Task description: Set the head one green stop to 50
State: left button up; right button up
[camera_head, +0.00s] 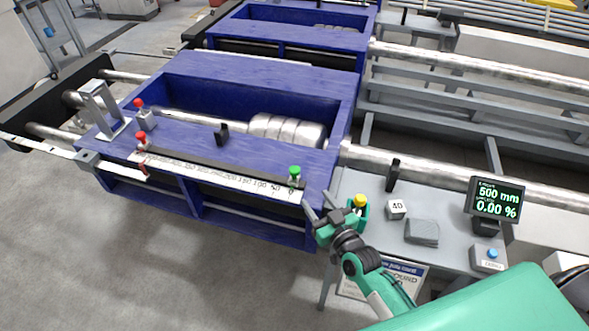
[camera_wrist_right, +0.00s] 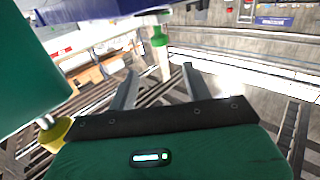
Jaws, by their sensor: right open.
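The green stop (camera_head: 294,176) stands upright near the right end of the white scale (camera_head: 225,178) on the front edge of the near blue head (camera_head: 190,140). The printed numbers beside it are too small to read surely. My right gripper (camera_head: 318,205) is open and empty, just right of and in front of the stop. In the right wrist view the green stop (camera_wrist_right: 158,38) shows beyond the gap between my two open fingers (camera_wrist_right: 159,80), apart from them. My left gripper is not in view.
A black upright (camera_head: 222,132) stands on the blue head. On the grey table are a small labelled block (camera_head: 397,208), a grey cloth (camera_head: 422,232), a display (camera_head: 497,198) reading 500 mm and 0.00 %, and a blue-button box (camera_head: 488,259).

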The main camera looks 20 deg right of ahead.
aim_at(297, 173)
jog(key=w, duration=0.4)
jog(key=w+a+p, duration=0.1)
jog(key=w, duration=0.4)
jog(key=w+a+p, duration=0.1)
jog(key=w, duration=0.3)
jog(key=shift+w+a, duration=0.25)
